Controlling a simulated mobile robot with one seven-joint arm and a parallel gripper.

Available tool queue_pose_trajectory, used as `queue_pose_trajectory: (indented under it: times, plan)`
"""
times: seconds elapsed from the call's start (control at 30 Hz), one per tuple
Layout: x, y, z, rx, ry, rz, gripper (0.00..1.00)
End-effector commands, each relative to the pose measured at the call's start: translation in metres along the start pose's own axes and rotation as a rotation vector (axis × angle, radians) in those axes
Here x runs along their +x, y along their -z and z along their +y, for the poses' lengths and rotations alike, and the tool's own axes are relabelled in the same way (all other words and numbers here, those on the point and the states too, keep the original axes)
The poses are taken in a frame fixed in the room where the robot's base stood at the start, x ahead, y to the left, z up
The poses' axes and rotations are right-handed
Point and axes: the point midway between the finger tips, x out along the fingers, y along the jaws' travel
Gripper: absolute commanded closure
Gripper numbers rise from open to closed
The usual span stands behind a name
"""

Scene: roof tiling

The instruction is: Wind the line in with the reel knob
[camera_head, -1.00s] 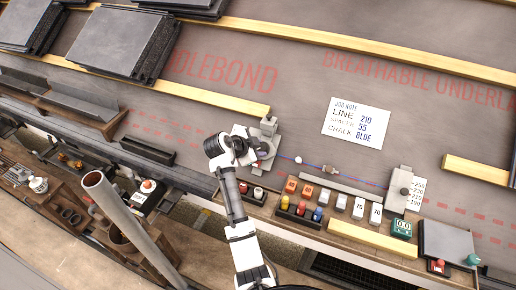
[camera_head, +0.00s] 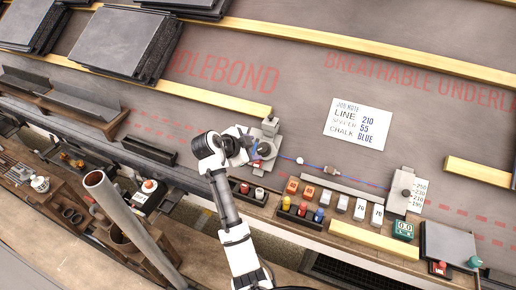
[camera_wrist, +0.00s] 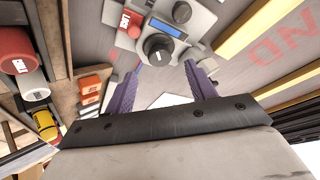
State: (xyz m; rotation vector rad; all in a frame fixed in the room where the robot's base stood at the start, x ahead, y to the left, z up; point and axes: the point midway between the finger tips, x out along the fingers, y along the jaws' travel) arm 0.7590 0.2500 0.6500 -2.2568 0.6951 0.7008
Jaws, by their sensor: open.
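The chalk-line reel (camera_head: 267,147) is a grey housing on the sloped roof, partly hidden by my gripper in the head view. In the wrist view its dark round knob (camera_wrist: 158,49) with a white mark stands just beyond my fingertips, below a blue strip. My gripper (camera_head: 248,145) is open and empty at the reel's left; its purple fingers (camera_wrist: 162,78) are spread to either side below the knob, with no visible contact. A thin line (camera_head: 315,164), blue and red, runs right from the reel past a white bead (camera_head: 300,160) to a grey block (camera_head: 401,190) with a number scale.
Below the line lie orange and white blocks and a tray of coloured bottles (camera_head: 301,212). A wooden batten (camera_head: 215,97) runs above the reel.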

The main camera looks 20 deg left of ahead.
Motion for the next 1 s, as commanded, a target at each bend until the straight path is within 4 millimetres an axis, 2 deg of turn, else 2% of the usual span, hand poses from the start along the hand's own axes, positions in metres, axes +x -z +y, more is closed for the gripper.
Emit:
queue_pose_trajectory:
  times: [0.03, 0.2, 0.4, 0.6, 1.0]
  plan:
    - [-0.013, -0.001, -0.001, 0.000, 0.005, -0.002, 0.44]
    - [-0.051, -0.001, -0.001, 0.000, 0.004, -0.001, 0.44]
    - [-0.080, -0.001, 0.000, -0.001, 0.002, 0.000, 0.44]
    - [-0.088, -0.001, 0.000, -0.002, 0.000, -0.001, 0.44]
    - [-0.088, 0.000, 0.000, -0.001, 0.000, -0.001, 0.44]
